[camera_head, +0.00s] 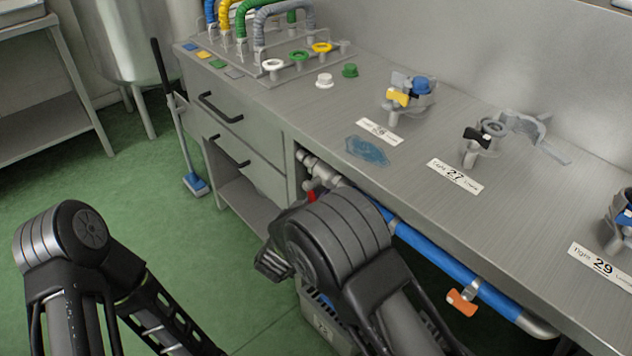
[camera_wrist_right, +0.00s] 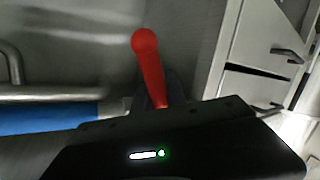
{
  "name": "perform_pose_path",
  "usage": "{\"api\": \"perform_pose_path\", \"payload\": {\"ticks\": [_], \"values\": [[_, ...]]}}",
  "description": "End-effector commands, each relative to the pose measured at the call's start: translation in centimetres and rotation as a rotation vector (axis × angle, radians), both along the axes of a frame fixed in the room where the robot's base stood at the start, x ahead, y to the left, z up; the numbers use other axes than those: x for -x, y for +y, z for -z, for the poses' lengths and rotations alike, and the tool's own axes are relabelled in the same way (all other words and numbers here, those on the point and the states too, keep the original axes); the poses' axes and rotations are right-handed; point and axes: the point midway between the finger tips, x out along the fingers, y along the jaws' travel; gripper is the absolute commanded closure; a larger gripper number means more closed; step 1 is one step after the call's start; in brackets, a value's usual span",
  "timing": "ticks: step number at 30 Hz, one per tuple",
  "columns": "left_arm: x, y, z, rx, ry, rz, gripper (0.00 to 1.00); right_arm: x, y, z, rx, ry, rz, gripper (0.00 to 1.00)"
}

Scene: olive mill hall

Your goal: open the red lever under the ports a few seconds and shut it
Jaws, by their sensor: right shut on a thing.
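The red lever (camera_wrist_right: 149,62) with a ball end stands out in the right wrist view, roughly square to the line of the blue pipe in that picture. Its lower part sits between the dark fingers of my right gripper (camera_wrist_right: 158,100), which is shut on it. In the head view only a small red piece of the lever (camera_head: 311,196) shows below the metal valve fitting (camera_head: 322,172) at the bench's left end. My right wrist hides most of the lever and the fingertips there. My left arm is at lower left; its gripper is out of view.
A blue pipe (camera_head: 435,256) with an orange handle (camera_head: 462,302) runs under the steel bench (camera_head: 400,170). Coloured hoses (camera_head: 268,22) and several fittings stand on top. Drawers (camera_head: 238,140) are left of the valve. A grey crate (camera_head: 318,318) is below my right wrist. Green floor is clear at left.

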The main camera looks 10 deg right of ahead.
Motion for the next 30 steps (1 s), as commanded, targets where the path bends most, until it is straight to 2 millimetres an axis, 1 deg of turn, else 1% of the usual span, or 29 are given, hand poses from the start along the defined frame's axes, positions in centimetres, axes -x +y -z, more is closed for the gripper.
{"api": "perform_pose_path", "payload": {"ticks": [1,7,12,23,28,30], "values": [[0.0,0.0,-1.6,0.0,0.0,0.0,0.69,0.2,-0.1,-0.7,0.017,0.028,0.001,1.0],[0.0,0.0,-3.4,0.0,0.0,-0.001,0.69,0.6,-0.4,-0.5,0.074,0.104,0.002,1.0],[0.0,0.0,-3.9,0.0,0.0,-0.001,0.69,0.7,-0.5,-0.3,0.097,0.134,0.001,1.0],[0.0,0.0,-3.8,0.0,0.0,-0.001,0.69,0.7,-0.5,-0.2,0.101,0.138,0.001,1.0],[0.1,0.2,-3.7,0.0,0.007,-0.011,0.81,0.7,-0.5,-0.2,0.101,0.138,0.001,1.0],[1.0,0.2,-3.2,0.006,0.032,-0.023,0.87,0.7,-0.5,-0.2,0.101,0.138,0.001,1.0]]}}
